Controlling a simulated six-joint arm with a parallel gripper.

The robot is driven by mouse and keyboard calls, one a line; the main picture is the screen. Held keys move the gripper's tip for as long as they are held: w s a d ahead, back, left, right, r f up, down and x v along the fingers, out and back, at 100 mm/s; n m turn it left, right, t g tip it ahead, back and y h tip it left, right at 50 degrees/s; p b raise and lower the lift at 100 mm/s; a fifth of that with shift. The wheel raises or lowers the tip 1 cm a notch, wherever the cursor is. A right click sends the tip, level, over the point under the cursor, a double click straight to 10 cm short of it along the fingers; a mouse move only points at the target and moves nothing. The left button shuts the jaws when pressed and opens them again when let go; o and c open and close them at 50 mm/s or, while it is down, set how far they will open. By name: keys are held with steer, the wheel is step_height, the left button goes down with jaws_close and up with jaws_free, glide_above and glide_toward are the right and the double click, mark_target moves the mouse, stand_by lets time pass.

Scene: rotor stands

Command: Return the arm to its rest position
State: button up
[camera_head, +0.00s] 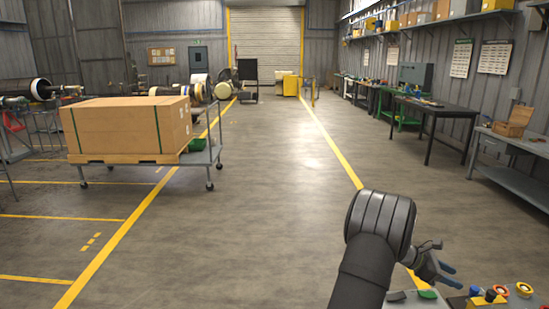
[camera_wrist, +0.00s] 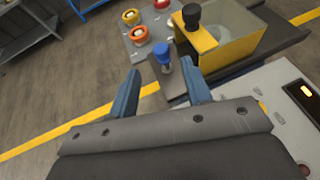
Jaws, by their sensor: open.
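My gripper (camera_wrist: 163,95) shows in the wrist view with its two blue fingers spread apart and nothing between them. In the head view my gripper (camera_head: 444,275) is at the lower right, at the end of my dark arm, above a surface with small coloured parts. A blue-capped part (camera_wrist: 163,55) stands beyond the fingertips in the wrist view. The gap between it and the fingers is hard to judge.
A yellow-sided bin (camera_wrist: 222,48) with a black knob in front and orange, yellow and red round parts (camera_wrist: 135,26) lie past the gripper. A cart with a large cardboard box (camera_head: 128,125) stands left. Workbenches (camera_head: 432,112) line the right wall. The middle floor is clear.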

mark_target(471, 292)
steer(key=x, duration=0.7)
steer(key=shift+s+f, duration=0.1)
steer(key=shift+a+f, duration=0.2)
steer(key=shift+f, duration=0.75)
steer(key=f+v, duration=0.1)
steer(key=v, duration=1.7)
steer(key=s+d+r+m+t+y, duration=0.1)
steer(key=s+d+r+m+y, duration=0.3)
steer(key=m, duration=0.8)
steer(key=s+d+r+m+t+y, duration=0.1)
steer(key=s+d+r+m+y, duration=0.2)
steer(key=m, duration=0.9)
steer(key=s+d+y, duration=0.2)
steer(key=s, duration=0.2)
steer(key=shift+d+r+m+t+y, duration=0.25)
steer(key=shift+r+m+t+y, duration=0.05)
steer(key=shift+r+y, duration=0.1)
steer(key=shift+o, duration=0.2)
steer(key=shift+s, duration=0.15)
